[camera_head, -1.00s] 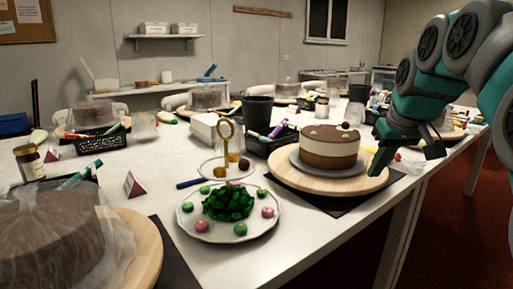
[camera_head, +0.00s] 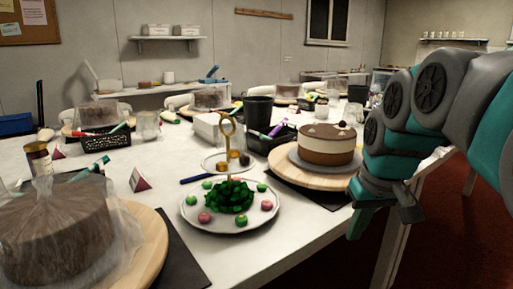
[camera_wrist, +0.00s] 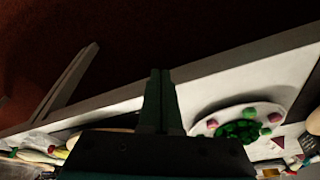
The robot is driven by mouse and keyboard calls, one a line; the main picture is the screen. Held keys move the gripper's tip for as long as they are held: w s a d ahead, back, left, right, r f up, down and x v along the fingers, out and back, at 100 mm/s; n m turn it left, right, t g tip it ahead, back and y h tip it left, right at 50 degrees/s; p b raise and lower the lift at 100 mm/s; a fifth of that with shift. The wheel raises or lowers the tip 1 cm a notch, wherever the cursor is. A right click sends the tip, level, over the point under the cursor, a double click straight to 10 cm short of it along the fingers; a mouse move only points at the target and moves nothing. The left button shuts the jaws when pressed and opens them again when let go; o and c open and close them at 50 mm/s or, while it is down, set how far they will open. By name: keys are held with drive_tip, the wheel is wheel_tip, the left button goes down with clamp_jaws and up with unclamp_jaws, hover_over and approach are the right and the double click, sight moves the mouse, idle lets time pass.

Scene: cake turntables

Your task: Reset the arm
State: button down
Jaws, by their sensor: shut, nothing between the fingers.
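My gripper (camera_head: 372,218) hangs at the right in the head view, beyond the front edge of the white table and right of the cake turntable. In the wrist view the two fingers (camera_wrist: 161,95) lie close together with nothing between them. My arm is folded above it at the right edge. The wooden turntable (camera_head: 290,176) holds a brown and cream layered cake (camera_head: 327,150). The gripper is apart from the cake.
A tiered stand (camera_head: 250,222) with green leaves and small round sweets stands at the table's front; its plate also shows in the wrist view (camera_wrist: 270,108). A plastic-wrapped cake (camera_head: 60,235) sits at the near left. Red floor (camera_head: 455,240) is clear at the right.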

drive_tip(key=s+a+f+g, duration=0.2)
drive_tip(key=s+f, duration=0.7)
drive_tip(key=s, duration=0.3)
drive_tip(key=s+a+f+m+g, duration=0.1)
drive_tip(key=s+a+f+g, duration=0.1)
drive_tip(key=s+f, duration=0.7)
drive_tip(key=s, duration=0.2)
drive_tip(key=shift+s+g+h, duration=0.4)
